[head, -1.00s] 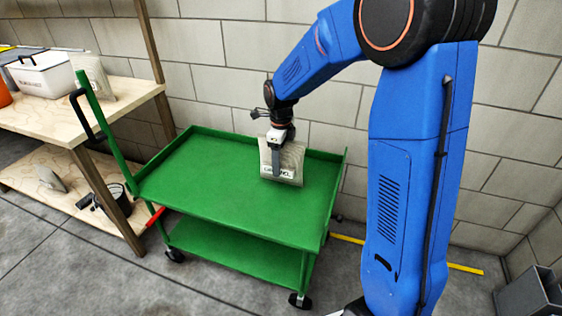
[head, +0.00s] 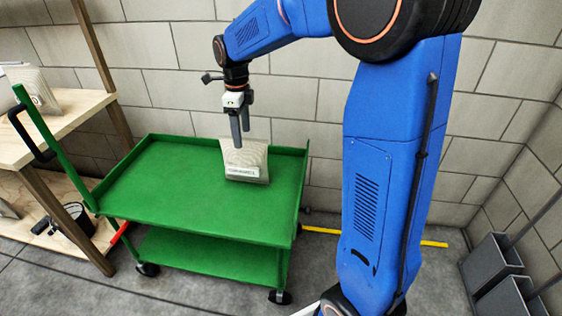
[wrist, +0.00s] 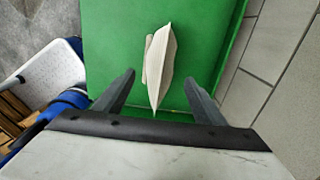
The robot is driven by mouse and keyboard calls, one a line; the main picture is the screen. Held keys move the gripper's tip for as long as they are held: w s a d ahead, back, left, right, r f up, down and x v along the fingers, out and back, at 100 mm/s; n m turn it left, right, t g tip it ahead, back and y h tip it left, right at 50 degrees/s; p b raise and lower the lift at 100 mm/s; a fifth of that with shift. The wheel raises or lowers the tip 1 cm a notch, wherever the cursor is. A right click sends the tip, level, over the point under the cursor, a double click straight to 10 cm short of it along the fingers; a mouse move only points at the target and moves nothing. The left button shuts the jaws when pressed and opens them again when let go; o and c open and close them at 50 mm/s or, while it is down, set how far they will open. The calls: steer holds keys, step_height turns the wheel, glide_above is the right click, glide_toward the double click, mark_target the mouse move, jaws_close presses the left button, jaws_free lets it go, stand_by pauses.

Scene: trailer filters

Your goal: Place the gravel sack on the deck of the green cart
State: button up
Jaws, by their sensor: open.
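A pale sack (head: 246,158) with a white label stands upright on the deck of the green cart (head: 180,195), near its back right corner. The label is too small to read surely. My gripper (head: 241,138) is above the sack, fingers pointing down and open. In the wrist view the sack (wrist: 163,65) shows edge-on on the green deck (wrist: 110,30), between the lines of my open fingers (wrist: 160,77), with clear space on both sides.
Another pale sack (head: 38,92) stands on the wooden shelf (head: 75,105) at left. A block wall is close behind the cart. Grey bins (head: 492,265) stand at right. Most of the deck is bare.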

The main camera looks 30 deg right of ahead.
steer(key=s+d+r+n+t, duration=0.1)
steer(key=s+d+r+n, duration=0.15)
steer(key=s+n, duration=0.5)
steer(key=s+d+r+n+t, duration=0.25)
steer(key=s+n, duration=0.25)
steer(key=s, duration=0.6)
steer(key=s+d+f+n+t, duration=0.1)
steer(key=s+f+n, duration=0.2)
steer(key=s+n, duration=0.9)
steer(key=shift+s+d+f, duration=0.2)
steer(key=shift+s+d, duration=0.05)
steer(key=shift+s, duration=1.35)
steer(key=shift+n, duration=0.25)
